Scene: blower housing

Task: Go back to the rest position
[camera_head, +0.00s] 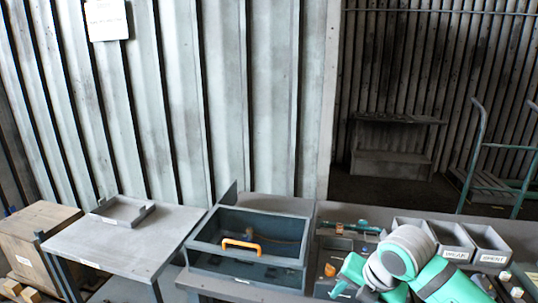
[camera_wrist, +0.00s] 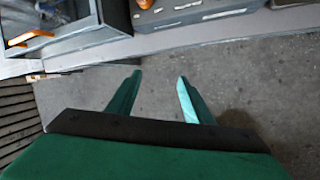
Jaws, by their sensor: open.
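My gripper (camera_wrist: 160,82) shows in the wrist view with its two green fingers apart and nothing between them. It hangs over bare concrete floor, in front of the workbench edge. In the head view my green and grey arm covers the lower right, and the gripper's fingers cannot be made out there.
A dark open box (camera_head: 205,246) with an orange handle (camera_head: 240,246) stands on the bench. Grey bins (camera_head: 456,252) are at the right. A side table (camera_head: 130,250) bears a shallow tray (camera_head: 122,218). A wooden crate (camera_head: 32,250) is far left. A trolley (camera_head: 476,150) stands behind.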

